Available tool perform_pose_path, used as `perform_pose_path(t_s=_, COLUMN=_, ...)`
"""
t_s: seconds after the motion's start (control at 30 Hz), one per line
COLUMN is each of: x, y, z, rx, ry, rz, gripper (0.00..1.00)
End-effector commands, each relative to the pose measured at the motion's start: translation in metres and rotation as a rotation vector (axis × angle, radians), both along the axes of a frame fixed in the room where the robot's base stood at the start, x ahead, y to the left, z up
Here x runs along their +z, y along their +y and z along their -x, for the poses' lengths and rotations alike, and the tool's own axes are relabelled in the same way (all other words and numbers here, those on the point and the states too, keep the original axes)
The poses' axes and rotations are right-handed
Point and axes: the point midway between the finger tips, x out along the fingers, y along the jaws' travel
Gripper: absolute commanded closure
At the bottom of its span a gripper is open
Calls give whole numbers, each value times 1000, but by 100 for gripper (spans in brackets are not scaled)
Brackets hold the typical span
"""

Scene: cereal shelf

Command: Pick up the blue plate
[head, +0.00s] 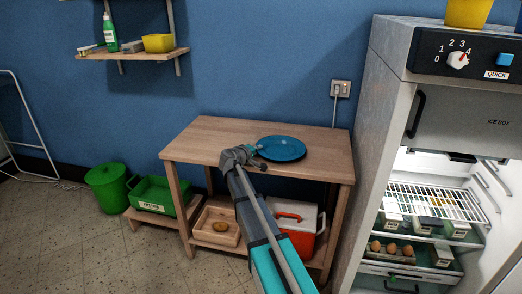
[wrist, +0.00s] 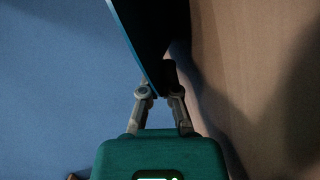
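The blue plate (head: 282,148) is at the back right of the wooden table, face up and roughly level. I cannot tell whether it touches the tabletop. My gripper (head: 257,158) is at the plate's left front edge. In the wrist view the plate (wrist: 138,30) shows nearly edge-on as a dark band running up from the fingers. My gripper also shows there (wrist: 160,88), its fingers close together with the plate's rim between them. It looks shut on the rim. The fingertips are partly hidden by the plate and shadow.
The wooden table (head: 215,135) is otherwise clear on top. Its lower shelf holds a wooden tray (head: 217,226) and a red and white cooler (head: 297,222). An open fridge (head: 388,100) stands close on the right. The blue wall is behind; a green bin (head: 107,188) is at left.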

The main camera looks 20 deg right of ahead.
Motion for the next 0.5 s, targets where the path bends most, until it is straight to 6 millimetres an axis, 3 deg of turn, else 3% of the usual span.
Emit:
perform_pose_path(t_s=0.4, x=32, y=0, z=0, rx=1, ry=1, rz=3, gripper=100)
perform_pose_path(t_s=0.5, x=44, y=-2, z=10, rx=1, ry=1, rz=3, gripper=100)
